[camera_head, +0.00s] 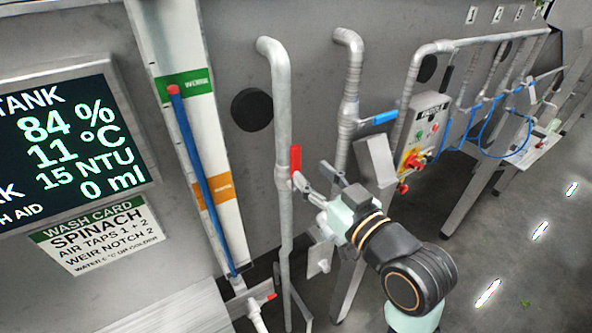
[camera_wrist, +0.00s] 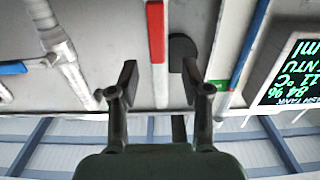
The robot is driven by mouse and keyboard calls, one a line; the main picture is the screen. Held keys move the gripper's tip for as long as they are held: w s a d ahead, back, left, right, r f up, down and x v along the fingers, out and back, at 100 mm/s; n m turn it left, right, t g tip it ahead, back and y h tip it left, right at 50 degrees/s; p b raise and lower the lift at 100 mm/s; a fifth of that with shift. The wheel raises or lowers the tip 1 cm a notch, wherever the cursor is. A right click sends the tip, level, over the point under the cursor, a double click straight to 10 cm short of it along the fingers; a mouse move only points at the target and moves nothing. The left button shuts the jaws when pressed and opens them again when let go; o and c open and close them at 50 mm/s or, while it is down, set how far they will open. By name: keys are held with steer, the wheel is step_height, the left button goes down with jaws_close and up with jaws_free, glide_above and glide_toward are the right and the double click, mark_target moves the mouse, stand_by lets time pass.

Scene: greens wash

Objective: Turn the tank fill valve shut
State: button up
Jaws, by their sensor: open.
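A red lever handle (camera_head: 296,160) sits on the vertical grey pipe (camera_head: 283,105) left of my arm, lying along the pipe. The red handle also shows at the top middle of the wrist view (camera_wrist: 156,32), with its pipe running down between my fingers. My gripper (camera_head: 312,176) is open, its fingertips close to the lower end of the red handle. In the wrist view my gripper (camera_wrist: 160,82) has one finger on each side of the pipe line, apart from the handle. Whether a finger touches it cannot be told. No label on this valve is readable.
A blue lever (camera_head: 385,117) sits on a second pipe (camera_head: 348,90) to the right. A control box (camera_head: 424,130) with a red knob is beyond it. At left are a level gauge with a blue column (camera_head: 205,180) and a tank display (camera_head: 70,130) reading 84 %.

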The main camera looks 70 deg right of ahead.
mark_target(297, 157)
steer(key=p+x, duration=0.1)
steer(key=x, duration=0.6)
steer(key=shift+w+d+r, duration=0.1)
steer(key=shift+w+d, duration=0.1)
steer(key=shift+d, duration=0.2)
jaws_close()
